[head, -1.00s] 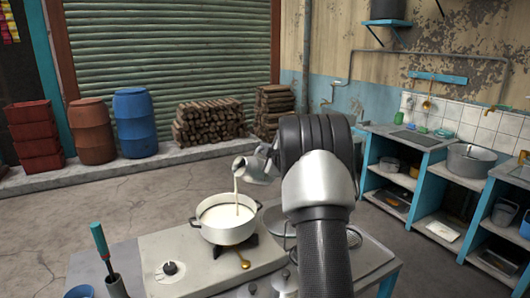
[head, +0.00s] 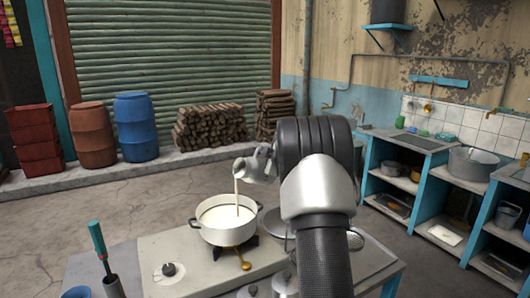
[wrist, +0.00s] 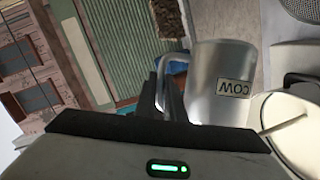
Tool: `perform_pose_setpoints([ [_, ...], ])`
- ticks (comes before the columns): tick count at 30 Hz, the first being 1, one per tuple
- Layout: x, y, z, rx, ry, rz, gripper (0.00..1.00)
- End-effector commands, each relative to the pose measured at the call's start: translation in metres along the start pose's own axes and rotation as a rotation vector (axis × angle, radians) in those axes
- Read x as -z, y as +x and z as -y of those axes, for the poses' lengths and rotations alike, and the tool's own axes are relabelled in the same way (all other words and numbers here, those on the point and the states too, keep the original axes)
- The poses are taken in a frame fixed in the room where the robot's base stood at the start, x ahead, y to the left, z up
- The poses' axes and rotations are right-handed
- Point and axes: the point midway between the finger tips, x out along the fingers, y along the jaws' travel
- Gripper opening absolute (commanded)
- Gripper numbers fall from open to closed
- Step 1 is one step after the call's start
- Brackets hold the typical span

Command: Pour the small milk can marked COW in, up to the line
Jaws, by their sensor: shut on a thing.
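The small metal milk can (head: 257,166) is tilted to the left, above the white pot. It also shows in the wrist view (wrist: 216,75), with its COW label upside down. A thin stream of milk (head: 236,190) runs from its lip into the pot (head: 222,237). Milk (head: 222,216) lies in the pot below the rim; I cannot make out a line there. My gripper is shut on the can; its dark fingers (wrist: 172,98) show at the handle in the wrist view. In the head view my arm hides most of the gripper.
The pot stands on a burner of the pale stove top (head: 190,258). A knob (head: 168,269) and a brass spoon-like piece (head: 245,264) are at the front. Lidded cans (head: 284,284) stand close to my arm. A green-handled tool (head: 98,240) stands at the left.

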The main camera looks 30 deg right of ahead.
Motion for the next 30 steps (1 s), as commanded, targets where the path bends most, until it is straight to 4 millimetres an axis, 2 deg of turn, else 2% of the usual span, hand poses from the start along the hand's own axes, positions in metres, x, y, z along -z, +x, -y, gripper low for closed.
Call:
perform_pose_setpoints([
  [30,0.0064,-0.0026,-0.0024,-0.028,-0.055,-0.003,0.0],
])
